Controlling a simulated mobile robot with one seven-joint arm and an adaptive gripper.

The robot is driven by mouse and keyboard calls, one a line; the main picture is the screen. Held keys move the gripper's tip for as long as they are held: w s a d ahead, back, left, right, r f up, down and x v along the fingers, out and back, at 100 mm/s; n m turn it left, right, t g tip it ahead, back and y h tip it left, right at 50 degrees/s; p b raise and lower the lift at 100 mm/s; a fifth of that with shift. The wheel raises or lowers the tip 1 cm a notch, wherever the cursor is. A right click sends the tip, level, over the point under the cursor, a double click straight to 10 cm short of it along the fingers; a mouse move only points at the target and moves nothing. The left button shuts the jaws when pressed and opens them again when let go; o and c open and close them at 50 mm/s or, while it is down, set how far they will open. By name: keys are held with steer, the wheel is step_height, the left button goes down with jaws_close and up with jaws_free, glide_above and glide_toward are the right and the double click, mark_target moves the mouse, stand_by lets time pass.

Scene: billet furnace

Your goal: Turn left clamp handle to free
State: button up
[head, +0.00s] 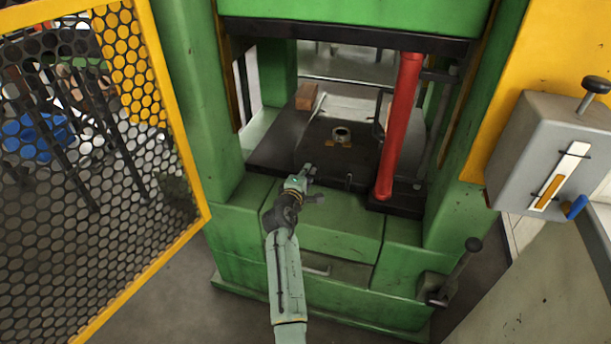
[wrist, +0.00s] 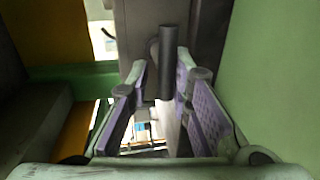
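A dark cylindrical handle (wrist: 168,62), which looks like the left clamp handle, stands upright in the wrist view at the fingertips. My gripper (wrist: 163,75) is open, with its two purple-padded fingers either side of the handle's lower end. A gap shows on the handle's left; on the right the finger is close, and I cannot tell whether it touches. In the head view my gripper (head: 308,173) is at the front edge of the black press bed (head: 275,150). The handle cannot be clearly picked out there.
The green press frame (head: 222,120) rises on both sides of the bed. A red column (head: 400,125) stands at the bed's right. A brown block (head: 306,96) and a round fitting (head: 341,134) are on the bed. A yellow-framed mesh guard (head: 180,130) is at left; a grey control box (head: 535,130) is at right.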

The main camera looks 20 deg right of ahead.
steer(key=o, duration=0.5)
steer(key=shift+r, duration=0.1)
steer(key=shift+a, duration=0.1)
steer(key=shift+s+a, duration=0.1)
steer(key=shift+s, duration=0.1)
steer(key=v, duration=1.1)
steer(key=shift+s+a, duration=0.2)
steer(key=shift+s, duration=0.05)
